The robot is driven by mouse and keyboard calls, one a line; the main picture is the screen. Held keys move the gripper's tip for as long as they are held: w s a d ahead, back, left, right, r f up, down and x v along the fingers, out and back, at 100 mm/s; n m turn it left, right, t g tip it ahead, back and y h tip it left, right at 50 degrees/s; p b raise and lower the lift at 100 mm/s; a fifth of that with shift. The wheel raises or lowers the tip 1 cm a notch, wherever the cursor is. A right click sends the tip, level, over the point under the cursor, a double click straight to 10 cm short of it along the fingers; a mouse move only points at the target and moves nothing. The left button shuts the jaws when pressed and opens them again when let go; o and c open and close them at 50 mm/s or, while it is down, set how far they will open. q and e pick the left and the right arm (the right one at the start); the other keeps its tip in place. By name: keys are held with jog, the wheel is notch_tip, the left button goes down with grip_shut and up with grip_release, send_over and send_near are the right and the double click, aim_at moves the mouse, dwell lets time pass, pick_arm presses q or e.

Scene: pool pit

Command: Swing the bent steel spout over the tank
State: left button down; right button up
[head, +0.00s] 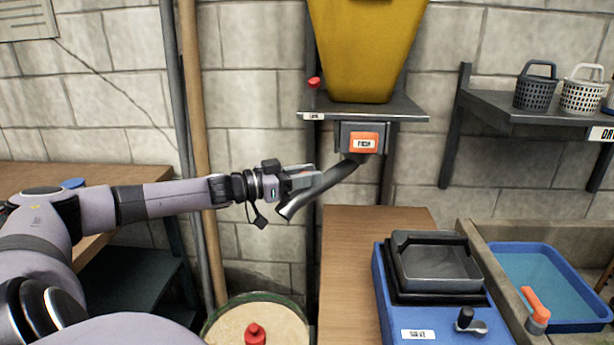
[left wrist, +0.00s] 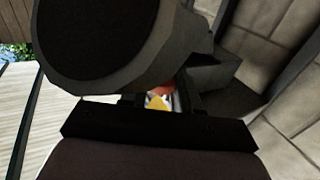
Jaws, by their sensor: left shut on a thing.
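The bent steel spout (head: 333,178) comes out below the box labelled "FRESH" (head: 363,143) under a yellow hopper (head: 365,45). It slants down to the left, and its lower end bends downward. My left gripper (head: 308,181) is shut on the spout near that end; the fingertips are partly hidden. In the left wrist view a large dark round shape (left wrist: 110,45) fills the area before the gripper and hides most of the grip. A round green-rimmed vessel (head: 213,318) with a pale top and red knob stands low, left of the spout. My right gripper is not in view.
A wooden counter (head: 350,260) is below right of the spout, with a blue machine (head: 385,305) beside it. A blue basin of water (head: 540,275) is at right. Upright poles (head: 195,120) stand behind my left arm. A shelf (head: 510,110) holds baskets.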

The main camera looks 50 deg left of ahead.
pick_arm(q)
jog(key=shift+a, duration=0.2)
jog(key=c, duration=0.9)
grip_release()
jog(key=shift+v, duration=1.1)
jog(key=shift+s+a+r+p, duration=0.1)
jog(key=shift+s+a+p, duration=0.05)
jog(key=shift+s+p, duration=0.45)
jog(key=p+v, duration=0.3)
jog(key=shift+s+a+p, duration=0.2)
jog(key=shift+s+p, duration=0.1)
jog(key=shift+p, duration=0.05)
